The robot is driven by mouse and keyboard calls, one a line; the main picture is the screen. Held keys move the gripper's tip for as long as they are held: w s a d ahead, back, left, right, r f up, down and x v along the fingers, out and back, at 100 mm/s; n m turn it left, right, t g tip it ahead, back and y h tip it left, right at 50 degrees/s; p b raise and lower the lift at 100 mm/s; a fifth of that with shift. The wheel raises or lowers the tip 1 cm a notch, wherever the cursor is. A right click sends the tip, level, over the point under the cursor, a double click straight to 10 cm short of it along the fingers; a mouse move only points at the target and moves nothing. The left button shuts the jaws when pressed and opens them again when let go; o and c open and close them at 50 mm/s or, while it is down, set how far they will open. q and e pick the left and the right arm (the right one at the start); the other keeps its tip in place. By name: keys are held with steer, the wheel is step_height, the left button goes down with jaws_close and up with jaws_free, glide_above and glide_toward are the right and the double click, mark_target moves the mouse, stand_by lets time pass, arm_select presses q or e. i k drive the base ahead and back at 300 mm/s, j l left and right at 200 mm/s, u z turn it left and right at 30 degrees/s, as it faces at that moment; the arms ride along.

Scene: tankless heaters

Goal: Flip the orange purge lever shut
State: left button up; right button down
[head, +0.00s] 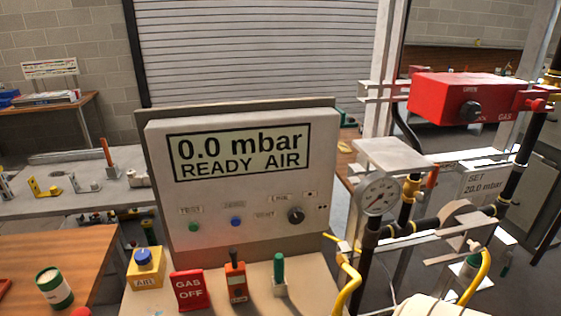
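An orange lever (236,280) with a dark tip stands roughly upright at the front of the control panel. A small label is on its lower part, too small to read. Another orange handle (432,177) sits on the pipework beside the pressure gauge (378,196), and an orange upright handle (105,151) stands on the grey bench at the left. I cannot tell from the labels which is the purge lever. The panel display (240,151) reads 0.0 mbar READY AIR. Neither of my grippers is in view.
Beside the front orange lever are a red GAS OFF sign (190,290), a yellow block with a blue button (145,268) and a green lever (279,270). Yellow hoses (347,290) and dark pipes stand at the right. A red gas box (468,98) is above them.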

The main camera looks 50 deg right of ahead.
mark_target(422, 198)
steer(key=z, duration=2.15)
